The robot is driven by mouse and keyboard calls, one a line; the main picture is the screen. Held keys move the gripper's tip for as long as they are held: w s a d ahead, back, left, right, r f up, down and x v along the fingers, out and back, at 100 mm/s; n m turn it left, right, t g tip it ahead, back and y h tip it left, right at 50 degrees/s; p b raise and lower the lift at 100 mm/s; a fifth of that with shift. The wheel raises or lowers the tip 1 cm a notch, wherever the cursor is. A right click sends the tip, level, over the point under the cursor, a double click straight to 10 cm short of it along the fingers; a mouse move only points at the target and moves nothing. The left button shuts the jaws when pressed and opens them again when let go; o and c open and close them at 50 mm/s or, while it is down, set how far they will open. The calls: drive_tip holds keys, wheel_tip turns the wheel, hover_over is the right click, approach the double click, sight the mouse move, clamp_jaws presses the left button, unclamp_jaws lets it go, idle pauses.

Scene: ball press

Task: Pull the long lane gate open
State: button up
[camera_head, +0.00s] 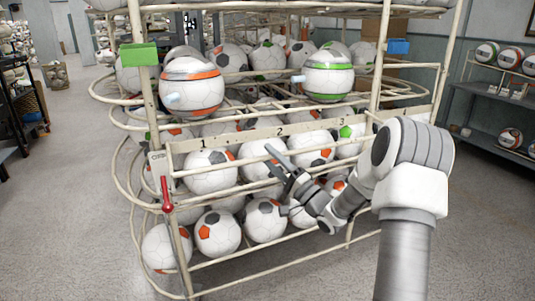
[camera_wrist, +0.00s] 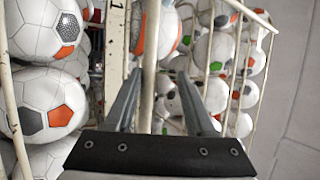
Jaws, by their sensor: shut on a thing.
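The long lane gate appears to be the cream rail (camera_wrist: 149,70) running along the front of the ball rack, beside the numbered strip (camera_head: 228,137). My gripper (camera_head: 271,157) is at the front of the rack, just below the strip near the number 2. In the wrist view the rail passes between the two fingers of my gripper (camera_wrist: 157,90), nearer the left one, and the gripper is shut on it. The exact contact is hard to see. Which rails move together cannot be told.
Soccer balls (camera_head: 210,172) fill the rack behind the rails. A ball shelf (camera_head: 500,105) stands at the right wall. The floor (camera_head: 70,215) left of the rack is clear.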

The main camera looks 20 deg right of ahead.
drive_tip(key=s+d+f, duration=0.3)
drive_tip(key=d+f, duration=0.2)
drive_tip(key=f, duration=0.5)
drive_tip(key=shift+s, duration=0.3)
idle(0.5)
drive_tip(key=shift+f, duration=0.1)
idle(0.3)
drive_tip(key=p+v, duration=0.3)
drive_tip(key=v, duration=1.4)
drive_tip(key=shift+s, duration=0.2)
drive_tip(key=shift+f, duration=0.1)
